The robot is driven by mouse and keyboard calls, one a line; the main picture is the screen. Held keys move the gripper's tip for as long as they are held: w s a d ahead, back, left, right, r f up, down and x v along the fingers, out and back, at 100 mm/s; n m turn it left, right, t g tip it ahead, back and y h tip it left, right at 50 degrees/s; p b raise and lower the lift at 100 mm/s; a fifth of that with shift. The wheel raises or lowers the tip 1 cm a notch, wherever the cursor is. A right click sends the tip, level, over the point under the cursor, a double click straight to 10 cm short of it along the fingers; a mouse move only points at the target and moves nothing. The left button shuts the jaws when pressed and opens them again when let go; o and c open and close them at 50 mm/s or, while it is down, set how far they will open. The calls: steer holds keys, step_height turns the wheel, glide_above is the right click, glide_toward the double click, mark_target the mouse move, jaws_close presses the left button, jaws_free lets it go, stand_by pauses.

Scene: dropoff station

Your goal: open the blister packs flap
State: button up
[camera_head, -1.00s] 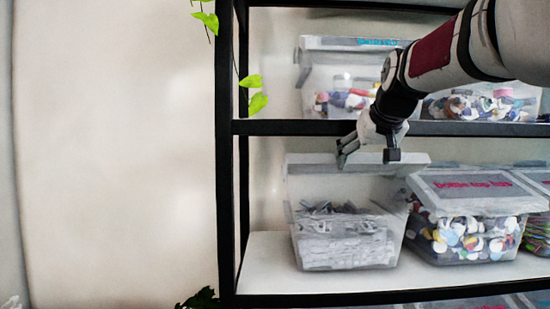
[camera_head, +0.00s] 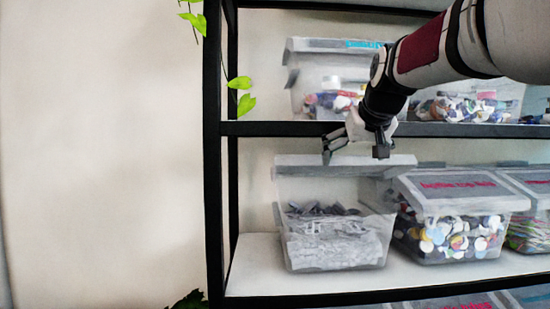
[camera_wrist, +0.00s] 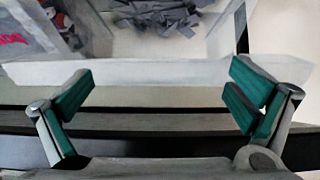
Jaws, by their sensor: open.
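The blister pack bin (camera_head: 335,258) is a clear box at the left of the lower shelf, filled with grey strips. Its pale flap (camera_head: 315,183) stands raised at the top of the bin, with the strips exposed below it. My gripper (camera_head: 354,153) is open just above the flap's upper edge, with nothing between its fingers. In the wrist view my gripper (camera_wrist: 165,97) shows two spread green-padded fingers. The flap's pale edge (camera_wrist: 150,72) runs across beyond them, and grey strips (camera_wrist: 160,17) lie past it. I cannot tell whether a finger touches the flap.
A closed bin of bottle caps (camera_head: 460,245) stands to the right on the same shelf. Bins (camera_head: 330,75) stand on the upper shelf behind my arm. A black shelf bar (camera_head: 270,129) runs close to my gripper, and a black post (camera_head: 212,180) stands left. Plant leaves hang beside it.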

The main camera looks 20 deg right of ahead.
steer(key=v, duration=1.1)
steer(key=shift+c, duration=0.6)
